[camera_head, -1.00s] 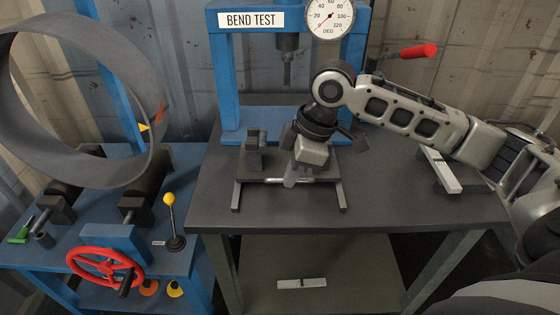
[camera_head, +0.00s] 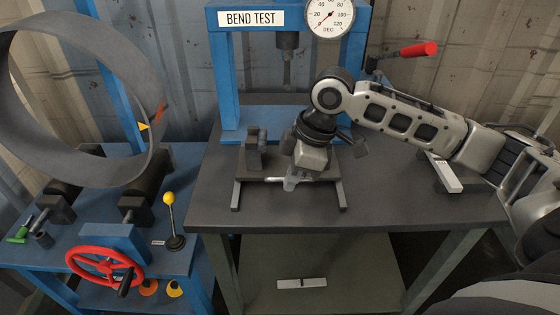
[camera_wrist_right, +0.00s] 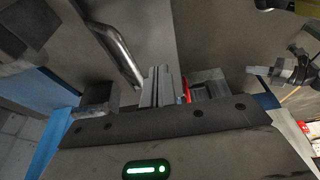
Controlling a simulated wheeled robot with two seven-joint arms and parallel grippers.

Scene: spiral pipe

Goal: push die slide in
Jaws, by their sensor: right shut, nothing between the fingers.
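In the right wrist view the shut fingers (camera_wrist_right: 163,86) show beside a curved metal bar (camera_wrist_right: 118,52). My arm hides part of the slide's right side. My left gripper is not in view.
A red-handled lever (camera_head: 418,50) stands at the press's right. A pale labelled bar (camera_head: 443,172) lies on the table at right. At left a blue bench holds a large pipe ring (camera_head: 85,178), a red handwheel (camera_head: 104,265) and a yellow-knobbed lever (camera_head: 169,200).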

